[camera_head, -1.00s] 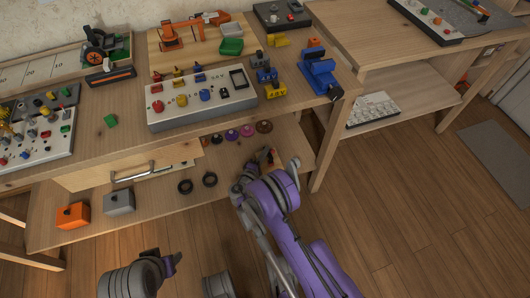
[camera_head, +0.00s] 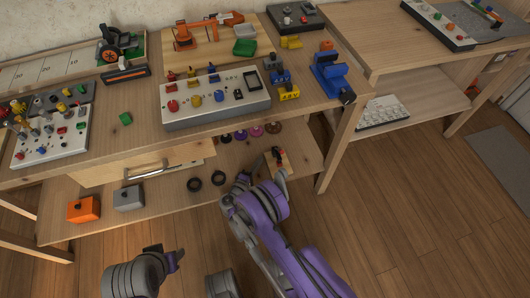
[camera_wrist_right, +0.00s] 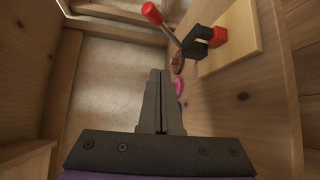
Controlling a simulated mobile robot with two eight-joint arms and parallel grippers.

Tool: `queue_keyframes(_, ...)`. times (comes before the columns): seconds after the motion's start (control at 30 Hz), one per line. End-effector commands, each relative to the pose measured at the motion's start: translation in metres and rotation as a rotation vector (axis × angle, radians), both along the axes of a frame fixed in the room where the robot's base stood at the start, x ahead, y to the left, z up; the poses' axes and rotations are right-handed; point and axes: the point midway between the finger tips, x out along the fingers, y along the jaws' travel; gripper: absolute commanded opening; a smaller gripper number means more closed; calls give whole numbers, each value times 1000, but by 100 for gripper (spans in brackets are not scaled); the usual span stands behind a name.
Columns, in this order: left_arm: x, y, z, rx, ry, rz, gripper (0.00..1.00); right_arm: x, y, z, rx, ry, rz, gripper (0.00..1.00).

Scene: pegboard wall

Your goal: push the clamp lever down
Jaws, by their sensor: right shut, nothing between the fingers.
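The clamp shows in the right wrist view as a black body (camera_wrist_right: 197,42) with a red block. It is mounted on a pale wooden board (camera_wrist_right: 240,48). Its lever (camera_wrist_right: 165,28) has a red handle end and slants up to the left. In the head view the small clamp (camera_head: 278,156) stands on the lower shelf, right of my right gripper (camera_head: 246,178). The right gripper's fingers (camera_wrist_right: 160,74) are shut and empty, apart from the lever. My left gripper (camera_head: 176,257) is low in the head view, far from the clamp; its jaws are unclear.
The workbench top (camera_head: 225,138) overhangs the lower shelf (camera_head: 160,215). Black rings (camera_head: 194,184) and several coloured discs lie on the shelf, with an orange box (camera_head: 83,210) and a grey box (camera_head: 128,198) at left. A bench leg (camera_head: 337,147) stands right of the clamp.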

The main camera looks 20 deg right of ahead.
Motion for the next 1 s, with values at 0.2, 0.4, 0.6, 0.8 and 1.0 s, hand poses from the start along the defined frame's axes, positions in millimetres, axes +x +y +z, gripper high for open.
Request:
queue_keyframes(0.2,0,0,2,0,0,0,50,-10,13,-10,0,0,1,0)
queue_keyframes(0.4,0,0,2,0,0,0,50,-11,14,-10,-1,1,0,0)
queue_keyframes(0.6,0,0,2,0,0,0,50,-11,14,-10,-1,0,1,0)
queue_keyframes(0.8,0,0,2,0,0,0,50,-10,14,-10,0,0,1,0)
queue_keyframes(1.0,0,0,2,0,0,0,50,-1,2,14,65,28,-26,0)
